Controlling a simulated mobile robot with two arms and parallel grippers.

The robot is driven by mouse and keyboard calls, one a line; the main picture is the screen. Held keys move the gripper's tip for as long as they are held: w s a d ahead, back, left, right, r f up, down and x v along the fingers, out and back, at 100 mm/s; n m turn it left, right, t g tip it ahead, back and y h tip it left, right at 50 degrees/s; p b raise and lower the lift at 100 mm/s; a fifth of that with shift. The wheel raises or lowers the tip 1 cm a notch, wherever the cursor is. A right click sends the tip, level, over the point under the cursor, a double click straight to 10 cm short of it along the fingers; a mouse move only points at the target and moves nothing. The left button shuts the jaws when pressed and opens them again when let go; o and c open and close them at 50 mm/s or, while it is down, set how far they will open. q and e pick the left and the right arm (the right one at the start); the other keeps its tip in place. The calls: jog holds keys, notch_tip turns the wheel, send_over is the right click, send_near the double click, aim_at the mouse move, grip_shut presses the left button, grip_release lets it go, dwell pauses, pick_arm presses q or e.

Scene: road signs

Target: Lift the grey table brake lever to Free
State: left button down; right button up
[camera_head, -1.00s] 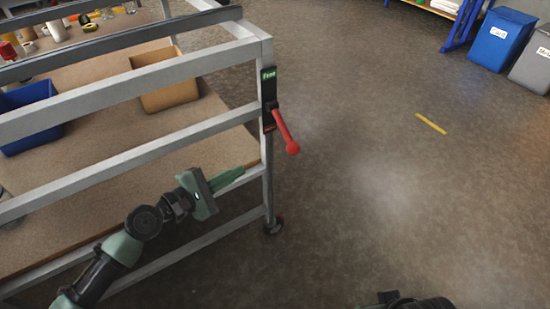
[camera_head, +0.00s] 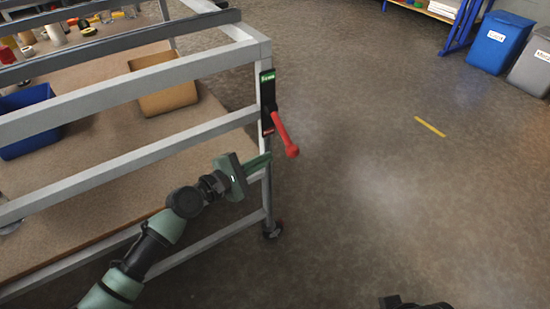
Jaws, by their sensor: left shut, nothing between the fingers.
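The grey table (camera_head: 190,70) has a metal frame and stands at the left. The brake lever (camera_head: 284,133) is a red handle with a round knob, on a black plate (camera_head: 267,92) at the table's corner post. It slants down and to the right. A green label (camera_head: 267,77) tops the plate; its text is too small to read surely. My left gripper (camera_head: 262,161) is shut and empty, its fingertips just left of and slightly below the knob.
A blue bin (camera_head: 28,120) and a tan bin (camera_head: 165,85) sit on the table's lower shelf. A caster (camera_head: 272,230) stands below the corner post. The floor to the right is open, with a yellow strip (camera_head: 430,126). Blue (camera_head: 498,42) and grey (camera_head: 532,62) bins stand far right.

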aim_at(283, 134)
pick_arm(q)
jog(key=shift+s+d+r+p, duration=0.3)
jog(key=shift+d+r+p, duration=0.2)
jog(key=shift+d, duration=0.3)
jog(key=shift+s+d+r+p, duration=0.25)
jog(key=shift+d+r+p, duration=0.25)
jog(key=shift+d, duration=0.3)
pick_arm(e)
jog(key=shift+w+f, duration=0.1)
jog(key=shift+w, duration=0.05)
pick_arm(q)
jog(key=shift+r, duration=0.1)
pick_arm(e)
jog(key=shift+w, duration=0.1)
